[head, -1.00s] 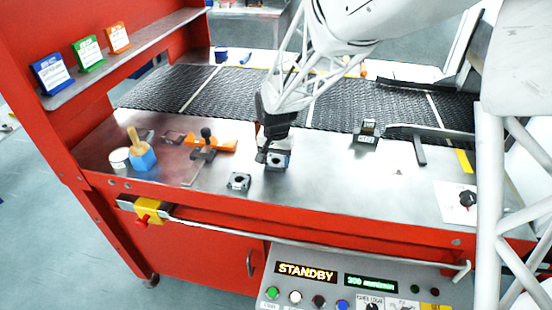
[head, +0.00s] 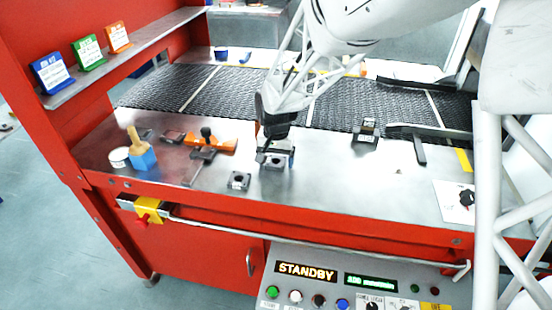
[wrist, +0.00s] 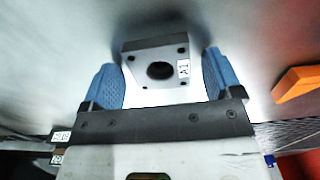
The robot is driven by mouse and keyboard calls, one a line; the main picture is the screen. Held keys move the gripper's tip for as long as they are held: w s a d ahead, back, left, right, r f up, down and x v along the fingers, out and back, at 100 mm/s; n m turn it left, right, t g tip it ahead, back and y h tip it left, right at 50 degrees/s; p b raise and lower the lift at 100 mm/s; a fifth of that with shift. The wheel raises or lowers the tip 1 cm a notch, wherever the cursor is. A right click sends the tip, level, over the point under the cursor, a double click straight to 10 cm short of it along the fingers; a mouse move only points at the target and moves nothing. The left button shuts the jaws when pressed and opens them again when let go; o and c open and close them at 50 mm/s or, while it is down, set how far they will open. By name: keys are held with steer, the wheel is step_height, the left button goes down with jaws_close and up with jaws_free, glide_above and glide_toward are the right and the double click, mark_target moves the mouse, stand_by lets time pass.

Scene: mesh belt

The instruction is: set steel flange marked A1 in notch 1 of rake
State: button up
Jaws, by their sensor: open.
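The steel flange marked A1 (wrist: 158,70) is a grey block with a round dark hole, and its A1 label faces the wrist camera. In the head view the flange (head: 280,162) stands on the steel table below my gripper (head: 270,154). In the wrist view my gripper (wrist: 160,72) is open, with one blue finger on each side of the flange. I cannot make out the rake's numbered notches; a dark bar with a handle (head: 420,152) lies at the right by the belt.
A similar grey block (head: 239,181) sits left of the flange, another (head: 368,130) behind to the right. The mesh belt (head: 240,92) runs behind. Table front right is mostly clear.

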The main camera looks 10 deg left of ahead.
mark_target(276, 164)
step_height(276, 164, up, 12)
stand_by(0.7)
steer(key=shift+r, duration=0.1)
stand_by(0.4)
steer(key=s+d+r+t, duration=0.1)
steer(key=s+d+r, duration=0.4)
steer(key=d, duration=0.5)
steer(key=s+d+r, duration=0.2)
steer(key=s+d, duration=0.4)
steer(key=d, duration=0.4)
steer(key=s+d, duration=0.6)
steer(key=s, duration=0.3)
steer(key=s+d+f+t, duration=0.1)
steer(key=s+d, duration=0.5)
steer(key=s, duration=0.3)
steer(key=shift+d+t, duration=0.2)
steer(key=shift+t, duration=0.1)
steer(key=shift+o, duration=0.4)
steer(key=shift+s, duration=0.1)
